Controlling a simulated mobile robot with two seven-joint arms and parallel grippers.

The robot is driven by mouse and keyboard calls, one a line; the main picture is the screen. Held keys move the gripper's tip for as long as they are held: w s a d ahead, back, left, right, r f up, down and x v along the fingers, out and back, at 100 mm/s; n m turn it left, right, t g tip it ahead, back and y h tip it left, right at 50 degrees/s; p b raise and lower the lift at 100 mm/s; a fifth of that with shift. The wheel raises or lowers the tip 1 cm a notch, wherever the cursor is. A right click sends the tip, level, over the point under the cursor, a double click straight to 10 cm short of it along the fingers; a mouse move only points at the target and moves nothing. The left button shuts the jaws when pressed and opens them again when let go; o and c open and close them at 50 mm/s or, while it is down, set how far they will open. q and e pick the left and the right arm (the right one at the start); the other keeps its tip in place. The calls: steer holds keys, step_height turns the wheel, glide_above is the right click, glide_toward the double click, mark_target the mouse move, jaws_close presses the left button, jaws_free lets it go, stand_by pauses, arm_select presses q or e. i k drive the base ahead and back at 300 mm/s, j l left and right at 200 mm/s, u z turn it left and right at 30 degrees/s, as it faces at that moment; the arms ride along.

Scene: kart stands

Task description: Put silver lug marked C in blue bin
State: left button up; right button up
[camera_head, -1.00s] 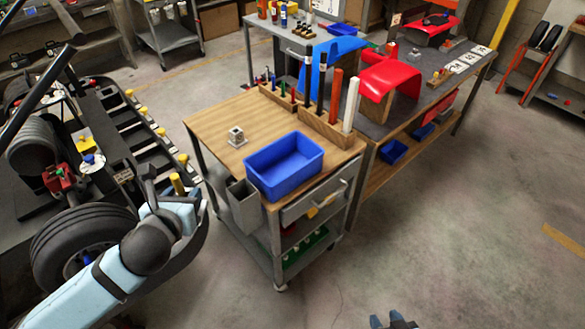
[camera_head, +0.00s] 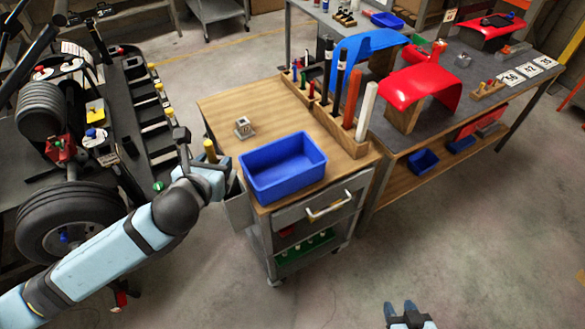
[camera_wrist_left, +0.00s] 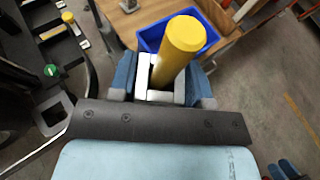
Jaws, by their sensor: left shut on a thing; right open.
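My left gripper (camera_wrist_left: 160,78) is shut on a silver piece (camera_wrist_left: 144,75) with a thick yellow cylinder (camera_wrist_left: 183,38) rising from it. In the head view the yellow cylinder (camera_head: 210,151) shows just left of the cart, and the fingers are mostly hidden. The blue bin (camera_head: 256,183) stands on the cart's front, right of the held piece; it also shows behind the cylinder in the left wrist view (camera_wrist_left: 151,38). A small silver block (camera_head: 243,128) sits on the wooden cart top. I can read no letter on either silver piece. My right gripper (camera_head: 400,308) is open, low over the floor.
The wooden cart top (camera_head: 225,105) has free room behind the bin. A wooden tool rack (camera_head: 345,137) with upright rods lines its right side. A grey holder (camera_head: 239,207) hangs on the cart's left front. The kart (camera_head: 70,215) stands left; a long bench (camera_head: 465,75) stands right.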

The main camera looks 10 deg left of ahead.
mark_target(298, 170)
steer(key=i+l+u, duration=0.1)
steer(key=i+l, duration=0.15)
steer(key=i, duration=0.2)
steer(key=i+l+u, duration=0.1)
steer(key=i+l, duration=0.2)
steer(key=i, duration=0.15)
